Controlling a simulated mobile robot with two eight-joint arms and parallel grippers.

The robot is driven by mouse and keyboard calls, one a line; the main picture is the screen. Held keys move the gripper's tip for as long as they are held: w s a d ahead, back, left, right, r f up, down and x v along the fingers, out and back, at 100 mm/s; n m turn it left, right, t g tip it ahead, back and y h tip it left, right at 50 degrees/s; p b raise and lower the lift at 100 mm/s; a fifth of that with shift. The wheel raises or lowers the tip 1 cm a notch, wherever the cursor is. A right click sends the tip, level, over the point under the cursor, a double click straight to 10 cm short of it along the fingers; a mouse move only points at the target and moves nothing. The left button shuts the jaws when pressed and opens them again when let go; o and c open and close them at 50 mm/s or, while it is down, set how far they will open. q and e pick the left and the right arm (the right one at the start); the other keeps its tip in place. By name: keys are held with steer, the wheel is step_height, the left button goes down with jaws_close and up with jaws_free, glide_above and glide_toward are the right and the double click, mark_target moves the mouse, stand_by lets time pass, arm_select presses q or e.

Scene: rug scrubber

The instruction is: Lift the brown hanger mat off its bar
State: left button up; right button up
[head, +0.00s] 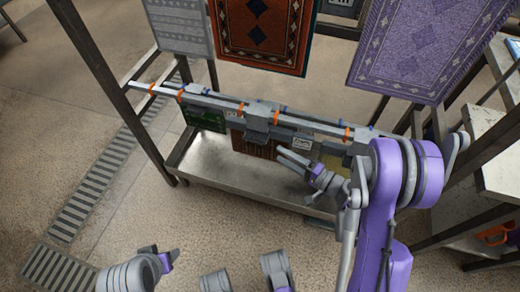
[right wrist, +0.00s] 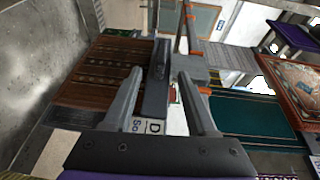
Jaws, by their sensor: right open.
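The brown hanger mat (head: 255,146) hangs low from the rack's bar (head: 228,102), between a green mat and a yellowish one, above the metal tray. A grey block-like hanger top (head: 262,118) shows above it at the bar. In the right wrist view the brown mat (right wrist: 105,75) is at the left, with its striped pattern showing. My right gripper (head: 283,157) is open in front of the mat row, just right of the brown mat. In the right wrist view a dark upright grip piece (right wrist: 157,90) appears between its open fingers (right wrist: 160,75); contact cannot be told.
The green mat (head: 205,115) hangs left of the brown one. Grey, red (head: 262,35) and purple (head: 410,45) mats hang above. A metal tray (head: 190,160) lies below. A pale cart (head: 497,150) stands at right.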

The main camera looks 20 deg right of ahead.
mark_target(260, 140)
steer(key=shift+t, duration=0.4)
steer(key=p+x, duration=0.2)
steer(key=x, duration=0.8)
steer(key=shift+w+f+p, duration=0.1)
steer(key=shift+f+p, duration=0.05)
steer(key=shift+p, duration=0.15)
jaws_close()
stand_by(0.9)
